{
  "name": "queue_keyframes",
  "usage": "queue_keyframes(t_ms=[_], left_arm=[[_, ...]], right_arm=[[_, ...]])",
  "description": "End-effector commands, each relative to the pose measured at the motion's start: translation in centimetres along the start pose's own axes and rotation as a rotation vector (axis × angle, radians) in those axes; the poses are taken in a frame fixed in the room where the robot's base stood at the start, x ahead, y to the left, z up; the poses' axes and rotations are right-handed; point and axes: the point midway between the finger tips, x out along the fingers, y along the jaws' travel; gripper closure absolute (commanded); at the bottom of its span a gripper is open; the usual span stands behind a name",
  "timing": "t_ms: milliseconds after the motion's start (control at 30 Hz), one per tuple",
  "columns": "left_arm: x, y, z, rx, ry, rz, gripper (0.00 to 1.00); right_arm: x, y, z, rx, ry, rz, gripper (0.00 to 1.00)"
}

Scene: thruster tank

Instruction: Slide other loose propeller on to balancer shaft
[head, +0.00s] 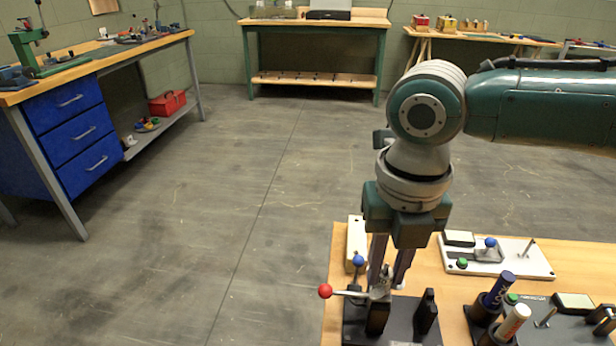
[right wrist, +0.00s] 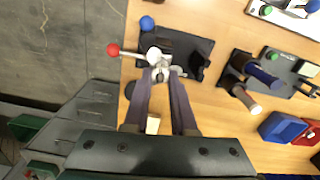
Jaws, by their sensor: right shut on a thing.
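My right gripper (head: 384,287) points down at the near table edge, fingers close together, shut on a small grey metal part (right wrist: 160,71). This looks like a propeller, but the fingers partly cover it. It is at the left upright of a dark stand (head: 403,322), which appears to be the balancer, with a second upright (head: 427,310) to the right. A rod with a red ball (head: 325,291) sticks out left beside the fingertips. A blue ball (head: 358,260) stands behind it. I cannot tell whether the part is around the shaft. My left gripper is not in view.
A white board (head: 545,268) with a peg and coloured knobs lies at the back of the table. Dark holders with a blue-capped cylinder (head: 499,287) and a pale cylinder (head: 514,322) stand to the right. Bare wood (head: 455,293) lies between. Floor is open left.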

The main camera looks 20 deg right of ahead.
Motion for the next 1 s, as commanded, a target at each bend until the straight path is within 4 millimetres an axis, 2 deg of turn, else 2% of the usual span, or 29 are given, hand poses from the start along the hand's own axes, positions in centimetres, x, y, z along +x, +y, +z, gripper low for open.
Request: queue_keyframes(t_ms=[200,233,500,800,867,1000], left_arm=[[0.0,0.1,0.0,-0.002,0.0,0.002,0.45],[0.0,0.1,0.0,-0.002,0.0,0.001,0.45],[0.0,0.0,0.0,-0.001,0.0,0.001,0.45],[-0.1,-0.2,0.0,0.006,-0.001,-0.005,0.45],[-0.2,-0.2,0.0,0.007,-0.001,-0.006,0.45],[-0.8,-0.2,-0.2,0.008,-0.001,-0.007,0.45]], right_arm=[[0.0,0.0,0.0,0.0,0.0,0.0,1.0],[0.0,0.0,0.0,0.0,0.0,0.0,0.72],[0.0,0.0,0.0,0.0,0.0,-0.001,0.42],[-0.3,0.0,0.0,0.001,-0.001,-0.001,0.41],[-0.8,-0.1,0.1,0.001,-0.002,-0.001,0.41],[-3.3,0.0,0.1,0.0,-0.003,0.002,0.41]])
